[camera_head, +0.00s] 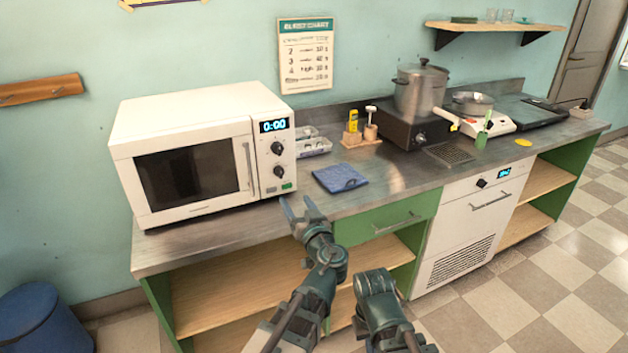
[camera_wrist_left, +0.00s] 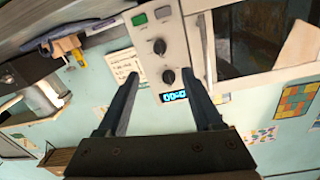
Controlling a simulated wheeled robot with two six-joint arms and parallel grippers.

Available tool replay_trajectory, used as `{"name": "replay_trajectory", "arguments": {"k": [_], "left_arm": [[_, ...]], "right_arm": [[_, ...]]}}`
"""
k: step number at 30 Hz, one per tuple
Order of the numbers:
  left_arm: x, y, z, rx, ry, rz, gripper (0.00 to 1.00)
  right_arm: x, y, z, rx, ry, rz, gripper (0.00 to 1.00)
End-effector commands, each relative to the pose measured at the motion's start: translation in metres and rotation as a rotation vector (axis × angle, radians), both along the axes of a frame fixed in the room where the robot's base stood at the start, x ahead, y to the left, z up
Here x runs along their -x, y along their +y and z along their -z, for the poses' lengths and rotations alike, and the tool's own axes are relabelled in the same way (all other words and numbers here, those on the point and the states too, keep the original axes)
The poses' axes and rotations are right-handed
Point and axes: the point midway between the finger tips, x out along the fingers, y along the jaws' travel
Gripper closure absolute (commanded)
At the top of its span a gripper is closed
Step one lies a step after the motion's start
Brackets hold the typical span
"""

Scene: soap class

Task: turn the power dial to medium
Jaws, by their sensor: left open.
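The white microwave (camera_head: 195,150) stands on the left of the counter with its door closed. Its panel has a lit display reading 0:00 (camera_head: 273,126), an upper black dial (camera_head: 277,148) and a lower black dial (camera_head: 279,171). I cannot read which dial is for power. In the left wrist view the panel is upside down, with one dial (camera_wrist_left: 168,76) close to the display (camera_wrist_left: 173,96) and the other dial (camera_wrist_left: 159,46) beyond. My left gripper (camera_head: 297,203) is open and empty, below and in front of the panel, apart from the dials.
A folded blue cloth (camera_head: 340,178) lies right of the microwave. A caddy (camera_head: 361,137), a large pot (camera_head: 420,88) and a pan (camera_head: 473,102) stand farther right. The counter's front edge (camera_head: 205,239) runs below the microwave. A drawer (camera_head: 385,219) is closed.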

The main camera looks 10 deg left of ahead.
Motion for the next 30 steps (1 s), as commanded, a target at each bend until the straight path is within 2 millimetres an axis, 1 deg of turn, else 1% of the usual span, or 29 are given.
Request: {"name": "replay_trajectory", "arguments": {"k": [5, 8, 11, 21, 27, 30], "left_arm": [[-0.002, 0.001, -0.001, 0.0, -0.004, 0.002, 0.32], [-0.01, 0.004, -0.001, -0.001, -0.004, 0.002, 0.32], [-0.023, 0.012, -0.001, -0.001, -0.003, 0.0, 0.32], [-0.083, 0.047, 0.0, 0.0, -0.003, -0.002, 0.32], [-0.107, 0.062, 0.0, 0.0, -0.002, 0.0, 0.32], [-0.114, 0.066, 0.0, 0.0, -0.002, 0.001, 0.32]], "right_arm": [[0.0, 0.0, 0.0, 0.0, 0.0, 0.0, 1.0], [0.0, 0.0, 0.0, 0.0, 0.0, 0.0, 1.0], [0.0, 0.0, 0.0, 0.0, 0.0, 0.0, 1.0], [0.0, 0.0, 0.0, 0.0, 0.0, 0.0, 1.0], [0.0, 0.0, 0.0, 0.0, 0.0, 0.0, 1.0], [0.0, 0.0, 0.0, 0.0, 0.0, 0.0, 1.0]]}}
